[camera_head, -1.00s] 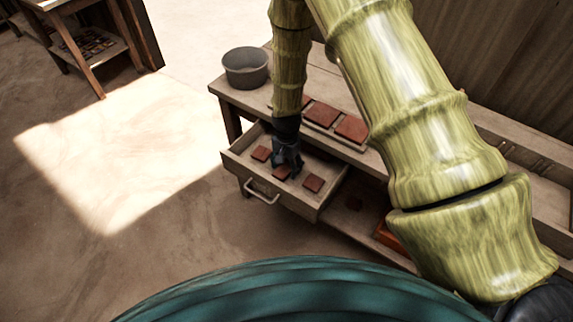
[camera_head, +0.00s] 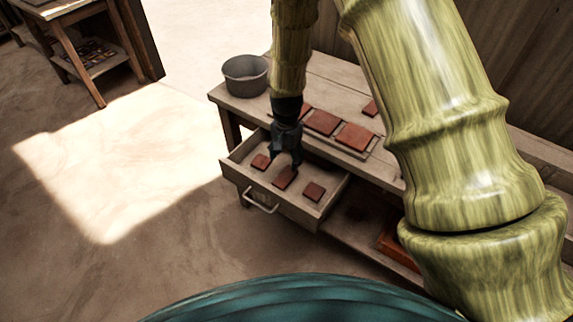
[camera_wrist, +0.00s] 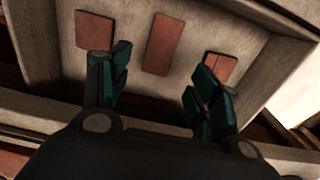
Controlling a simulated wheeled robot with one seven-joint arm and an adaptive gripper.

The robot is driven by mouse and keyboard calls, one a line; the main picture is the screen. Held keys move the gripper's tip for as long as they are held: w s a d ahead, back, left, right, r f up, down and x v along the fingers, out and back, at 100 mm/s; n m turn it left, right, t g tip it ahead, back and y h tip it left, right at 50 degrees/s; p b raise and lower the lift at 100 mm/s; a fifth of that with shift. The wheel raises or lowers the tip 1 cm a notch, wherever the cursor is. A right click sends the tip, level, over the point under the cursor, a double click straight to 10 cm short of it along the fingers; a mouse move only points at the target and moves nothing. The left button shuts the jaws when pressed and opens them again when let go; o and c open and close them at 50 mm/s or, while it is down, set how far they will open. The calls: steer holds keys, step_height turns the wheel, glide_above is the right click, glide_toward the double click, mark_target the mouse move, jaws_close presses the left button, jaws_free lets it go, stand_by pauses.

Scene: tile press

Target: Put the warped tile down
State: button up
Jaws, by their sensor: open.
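Three red-brown tiles lie apart in the open wooden drawer (camera_head: 240,178): a left tile (camera_head: 261,162), a middle tile (camera_head: 285,177) and a right tile (camera_head: 313,192). I cannot tell a warp in any of them; the middle tile is the one my gripper was at. My gripper (camera_head: 287,160) is open and empty, above the drawer just behind the middle tile. In the wrist view the middle tile (camera_wrist: 163,44) shows between the spread fingers of my gripper (camera_wrist: 163,78), touching neither. One finger partly covers the tile at the right (camera_wrist: 219,66).
The drawer's metal handle (camera_head: 262,201) faces the floor. On the bench behind, more tiles (camera_head: 322,122) lie on a board, with a grey bucket (camera_head: 246,75) at the left corner. An orange-red object (camera_head: 392,243) sits on the lower shelf.

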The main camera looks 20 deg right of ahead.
steer(key=shift+r+b, duration=0.3)
steer(key=shift+r, duration=1.35)
steer(key=shift+c, duration=0.3)
